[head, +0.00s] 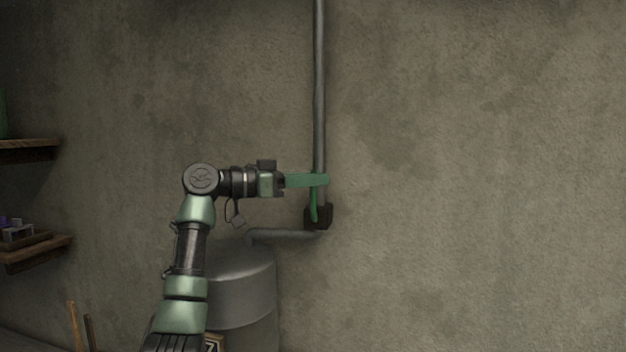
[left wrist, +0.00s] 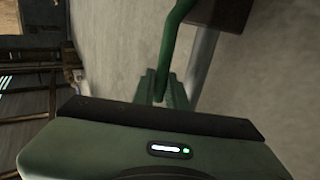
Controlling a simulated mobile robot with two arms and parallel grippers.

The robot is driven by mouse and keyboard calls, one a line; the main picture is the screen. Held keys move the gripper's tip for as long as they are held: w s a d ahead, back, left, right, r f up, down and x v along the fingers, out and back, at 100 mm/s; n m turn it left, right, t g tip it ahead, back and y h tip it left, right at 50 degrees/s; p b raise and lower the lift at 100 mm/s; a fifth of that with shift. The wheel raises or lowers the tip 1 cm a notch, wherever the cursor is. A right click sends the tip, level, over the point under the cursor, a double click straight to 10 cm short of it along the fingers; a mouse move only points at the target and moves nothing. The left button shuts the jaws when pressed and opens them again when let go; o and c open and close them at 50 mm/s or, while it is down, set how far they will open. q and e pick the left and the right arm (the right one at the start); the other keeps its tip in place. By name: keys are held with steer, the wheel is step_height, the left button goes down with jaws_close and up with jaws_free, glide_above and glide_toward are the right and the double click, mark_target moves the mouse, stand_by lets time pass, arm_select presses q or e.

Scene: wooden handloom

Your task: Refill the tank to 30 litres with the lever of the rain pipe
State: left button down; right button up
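The grey tank (head: 247,290) stands against the wall, partly hidden behind my left arm. The rain pipe (head: 319,90) runs down the wall to a dark valve block (head: 320,217). The green lever (head: 314,207) stands upright from this block, beside the pipe. My left gripper (head: 314,181) reaches in from the left at the lever's upper end. In the left wrist view the lever (left wrist: 174,45) runs in between the green fingers (left wrist: 163,88), which close around it with no clear gap. My right gripper is out of view.
A grey side pipe (head: 285,235) joins the valve block to the tank's top. Wooden shelves (head: 35,247) with small items are at the far left. A partly hidden plate with a dark mark (head: 212,343) shows low by my arm. The wall at right is bare.

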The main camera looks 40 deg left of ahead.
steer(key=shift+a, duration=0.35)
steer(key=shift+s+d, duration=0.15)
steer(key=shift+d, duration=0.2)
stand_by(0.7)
